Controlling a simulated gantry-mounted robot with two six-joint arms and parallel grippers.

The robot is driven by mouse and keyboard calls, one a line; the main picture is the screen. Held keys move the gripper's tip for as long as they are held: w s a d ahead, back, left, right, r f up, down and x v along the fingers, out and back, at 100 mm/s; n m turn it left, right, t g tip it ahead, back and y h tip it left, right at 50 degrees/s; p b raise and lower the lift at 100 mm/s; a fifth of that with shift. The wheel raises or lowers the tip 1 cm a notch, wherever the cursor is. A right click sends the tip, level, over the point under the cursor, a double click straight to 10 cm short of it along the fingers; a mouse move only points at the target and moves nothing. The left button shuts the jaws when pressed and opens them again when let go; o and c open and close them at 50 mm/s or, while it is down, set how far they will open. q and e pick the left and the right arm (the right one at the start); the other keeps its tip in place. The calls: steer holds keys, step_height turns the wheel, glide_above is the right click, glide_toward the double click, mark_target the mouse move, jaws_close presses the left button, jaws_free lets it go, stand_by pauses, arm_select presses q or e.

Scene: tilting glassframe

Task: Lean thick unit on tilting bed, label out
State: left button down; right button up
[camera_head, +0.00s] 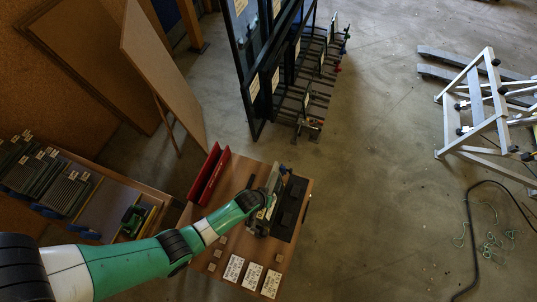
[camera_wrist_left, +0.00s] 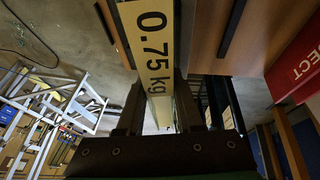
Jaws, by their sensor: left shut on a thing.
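My left gripper (camera_head: 266,199) is over the small wooden table. In the left wrist view its dark fingers (camera_wrist_left: 158,105) are shut on either side of a narrow unit (camera_wrist_left: 155,45). The unit's edge carries a cream label reading "0.75 kg". In the head view the held unit (camera_head: 273,181) is a thin pale slab above the dark slotted holder; whether it touches the holder I cannot tell. A silver wheeled frame (camera_head: 487,110), apparently the tilting bed, stands far right; it also shows in the left wrist view (camera_wrist_left: 45,105). My right gripper is out of view.
The wooden table (camera_head: 235,245) bears a red rack (camera_head: 208,175), a dark holder (camera_head: 290,208) and white printed cards (camera_head: 252,276). A black rack (camera_head: 290,80) stands behind. A bench (camera_head: 100,205) is at left.

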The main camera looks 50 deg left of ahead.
arm_select(q)
steer(key=shift+w+f, duration=0.1)
steer(key=shift+f, duration=0.05)
steer(key=shift+c, duration=2.4)
jaws_free()
